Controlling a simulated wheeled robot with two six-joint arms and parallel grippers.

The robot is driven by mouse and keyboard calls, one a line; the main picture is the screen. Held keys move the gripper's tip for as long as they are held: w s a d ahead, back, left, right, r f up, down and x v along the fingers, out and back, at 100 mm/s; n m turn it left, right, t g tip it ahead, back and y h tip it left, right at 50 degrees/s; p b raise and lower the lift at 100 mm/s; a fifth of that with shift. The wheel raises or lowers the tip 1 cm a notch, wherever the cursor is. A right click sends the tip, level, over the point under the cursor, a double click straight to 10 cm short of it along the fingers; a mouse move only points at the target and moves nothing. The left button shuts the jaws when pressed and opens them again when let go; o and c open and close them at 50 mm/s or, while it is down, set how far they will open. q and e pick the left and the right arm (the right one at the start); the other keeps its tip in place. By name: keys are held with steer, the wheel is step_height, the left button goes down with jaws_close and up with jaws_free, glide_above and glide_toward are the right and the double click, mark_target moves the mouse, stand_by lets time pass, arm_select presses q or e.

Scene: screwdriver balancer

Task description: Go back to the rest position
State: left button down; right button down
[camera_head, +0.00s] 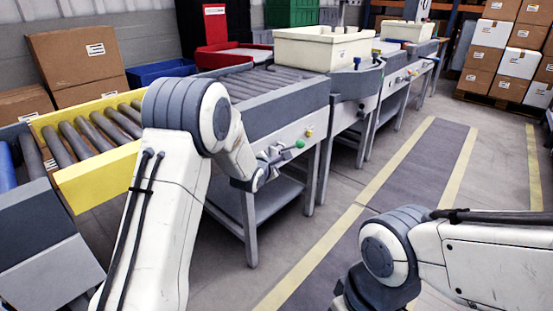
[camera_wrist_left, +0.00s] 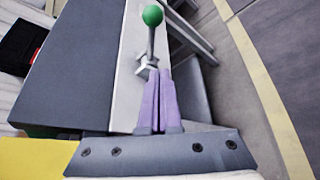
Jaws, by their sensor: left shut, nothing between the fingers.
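My left gripper (camera_wrist_left: 160,78) shows in the left wrist view with its two purple fingers pressed together and nothing between them. Just beyond the fingertips is a lever with a green ball knob (camera_wrist_left: 153,15). I cannot tell whether the fingertips touch its bracket. In the head view, my left arm reaches from the lower left to the front of the grey workstation, near the same green knob (camera_head: 300,144); the fingers are small and hard to make out there. My right arm comes in at the lower right, and its gripper is out of frame.
A grey workstation (camera_head: 230,150) with a cream bin (camera_head: 322,50) stands ahead of my left arm. A yellow-sided roller conveyor (camera_head: 95,178) is at the left. Stacked cardboard boxes (camera_head: 78,55) stand behind it. The taped floor lane (camera_head: 400,190) at centre right is clear.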

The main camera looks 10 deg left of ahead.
stand_by(0.3)
arm_select(q)
steer(key=s+d+r+m+g, duration=0.1)
steer(key=s+d+m+g, duration=0.1)
steer(key=s+d+m, duration=0.35)
steer(key=s+d+m+g, duration=0.3)
steer(key=s+m, duration=0.3)
steer(key=s, duration=0.3)
steer(key=s+d+r+m+g, duration=0.1)
steer(key=s+d+m+g, duration=0.1)
steer(key=s+d+m, duration=0.45)
steer(key=s+a+m+g, duration=0.25)
steer(key=s+m, duration=0.45)
steer(key=s, duration=0.6)
steer(key=s+a+m+g, duration=0.2)
steer(key=s+m+g, duration=0.3)
steer(key=s, duration=0.8)
step_height(320, 180, up, 31)
steer(key=m+t+p, duration=0.1)
steer(key=m+p, duration=0.1)
steer(key=p, duration=2.9)
steer(key=shift+s+f+y, duration=0.15)
steer(key=shift+s+y, duration=0.25)
steer(key=shift+s, duration=0.05)
